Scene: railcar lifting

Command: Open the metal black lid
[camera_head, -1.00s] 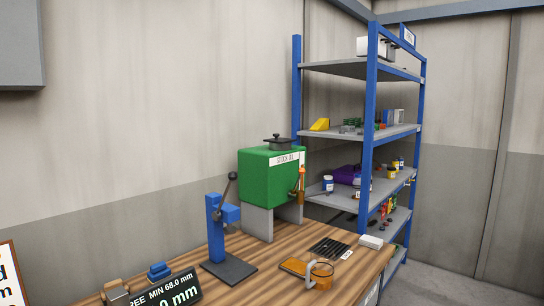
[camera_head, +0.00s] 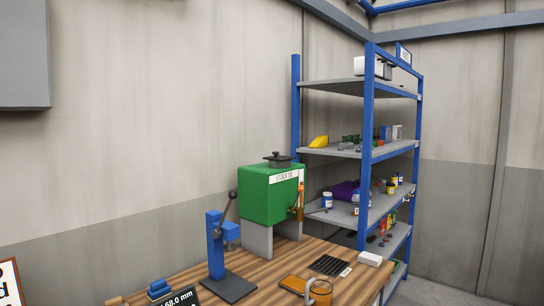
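The black metal lid (camera_head: 277,159) sits on top of a green box-shaped tank (camera_head: 262,201) with a white label on its front edge. The lid is round with a small knob on top and looks seated flat. The tank rests on grey supports (camera_head: 258,240) on a wooden bench. A brass and orange tap (camera_head: 298,203) is on the tank's right side. My gripper is not in view.
A blue press with a lever (camera_head: 216,245) stands on the bench (camera_head: 262,272) left of the tank. An orange mug (camera_head: 321,291), an orange-topped flat item (camera_head: 294,284) and a black slotted mat (camera_head: 329,265) lie in front. A blue-framed shelf (camera_head: 368,140) stands right.

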